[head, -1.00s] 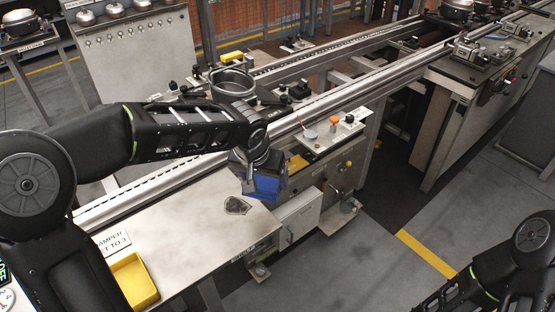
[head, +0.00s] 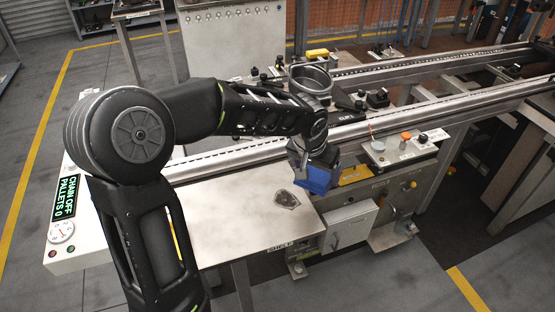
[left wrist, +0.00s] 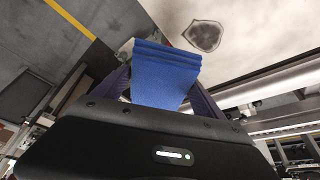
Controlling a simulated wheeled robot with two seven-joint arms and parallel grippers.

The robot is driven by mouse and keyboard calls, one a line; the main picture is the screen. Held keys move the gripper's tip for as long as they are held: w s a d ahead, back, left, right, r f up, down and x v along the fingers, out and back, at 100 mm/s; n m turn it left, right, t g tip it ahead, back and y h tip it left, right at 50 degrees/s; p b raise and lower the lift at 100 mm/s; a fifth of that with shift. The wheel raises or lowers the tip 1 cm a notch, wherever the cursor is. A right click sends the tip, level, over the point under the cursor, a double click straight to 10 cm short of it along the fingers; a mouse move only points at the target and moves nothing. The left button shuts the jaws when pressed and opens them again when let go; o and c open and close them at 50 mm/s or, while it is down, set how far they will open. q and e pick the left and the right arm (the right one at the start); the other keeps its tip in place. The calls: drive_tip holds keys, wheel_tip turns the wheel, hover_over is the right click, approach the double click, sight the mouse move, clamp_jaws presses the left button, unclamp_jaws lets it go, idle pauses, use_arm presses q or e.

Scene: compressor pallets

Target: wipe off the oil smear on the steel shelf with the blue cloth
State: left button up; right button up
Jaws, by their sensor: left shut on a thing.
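My left gripper (head: 311,160) is shut on the blue cloth (head: 313,181), which hangs folded from its jaws near the right end of the steel shelf (head: 225,215). The cloth also fills the middle of the left wrist view (left wrist: 166,72). The oil smear (head: 286,199) is a dark grey patch with a darker rim on the shelf, just left of and nearer than the cloth in the head view. In the left wrist view the smear (left wrist: 203,36) lies to the upper right of the cloth, apart from it. My right gripper is not in view.
A conveyor rail (head: 235,156) runs along the shelf's back edge. Behind it stands a round metal pot (head: 311,78). A small plate with an orange cap (head: 406,135) sits right of the cloth. The shelf around the smear is clear.

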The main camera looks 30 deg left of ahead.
use_arm(q)
drive_tip(key=s+a+f+n, duration=0.1)
drive_tip(key=a, duration=1)
drive_tip(key=shift+a+f+y, duration=0.2)
drive_tip(key=shift+f+y, duration=0.05)
drive_tip(key=shift+y, duration=0.05)
drive_tip(key=shift+s+f, duration=0.1)
